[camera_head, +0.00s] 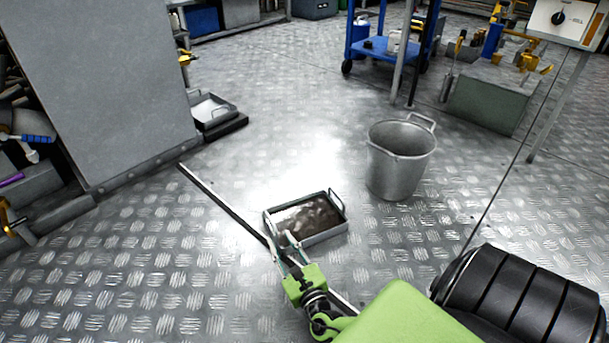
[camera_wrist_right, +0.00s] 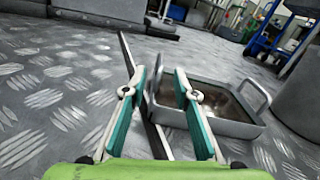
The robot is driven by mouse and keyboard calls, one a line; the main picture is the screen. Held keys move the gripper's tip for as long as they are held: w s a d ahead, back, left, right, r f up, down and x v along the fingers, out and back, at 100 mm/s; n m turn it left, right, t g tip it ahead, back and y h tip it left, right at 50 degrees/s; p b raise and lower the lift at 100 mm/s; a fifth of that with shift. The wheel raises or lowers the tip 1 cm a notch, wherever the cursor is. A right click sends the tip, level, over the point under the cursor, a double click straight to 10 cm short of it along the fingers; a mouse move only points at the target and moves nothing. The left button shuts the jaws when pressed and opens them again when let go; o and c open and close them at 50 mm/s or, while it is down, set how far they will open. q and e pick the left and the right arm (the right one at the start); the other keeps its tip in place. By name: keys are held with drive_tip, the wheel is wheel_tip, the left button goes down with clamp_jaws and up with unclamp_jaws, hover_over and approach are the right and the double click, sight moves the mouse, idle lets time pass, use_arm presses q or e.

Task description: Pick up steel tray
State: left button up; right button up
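The steel tray (camera_head: 325,234) is a shallow rectangular pan with a handle at each end and dark brown contents. It lies on the floor near the middle of the head view, and right of centre in the right wrist view (camera_wrist_right: 236,128). My right gripper (camera_head: 283,240) is at the tray's near left end. Its fingers (camera_wrist_right: 160,72) are apart and empty. The tray's near handle (camera_wrist_right: 152,88) shows between the fingers in the wrist view; I cannot tell whether they touch it. My left gripper is not in view.
A long thin bar (camera_head: 215,196) lies on the floor, passing under my right gripper. A metal bucket (camera_head: 393,170) stands right of the tray. A blue cart (camera_head: 372,47) stands behind.

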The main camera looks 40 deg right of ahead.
sight(276, 232)
drive_tip(key=b+x, duration=0.1)
drive_tip(key=x, duration=0.2)
drive_tip(key=shift+f, duration=0.1)
drive_tip(key=shift+w+d+f+b, duration=0.2)
drive_tip(key=shift+w+b, duration=0.3)
drive_tip(key=shift+w, duration=0.05)
drive_tip(key=b+x, duration=0.2)
drive_tip(key=x, duration=0.1)
drive_tip(key=shift+d+f, duration=0.1)
drive_tip(key=shift+f, duration=0.05)
drive_tip(key=shift+w+d+b, duration=0.1)
drive_tip(key=shift+w+b, duration=0.2)
drive_tip(key=shift+w, duration=0.2)
clamp_jaws()
drive_tip(key=shift+r, duration=0.25)
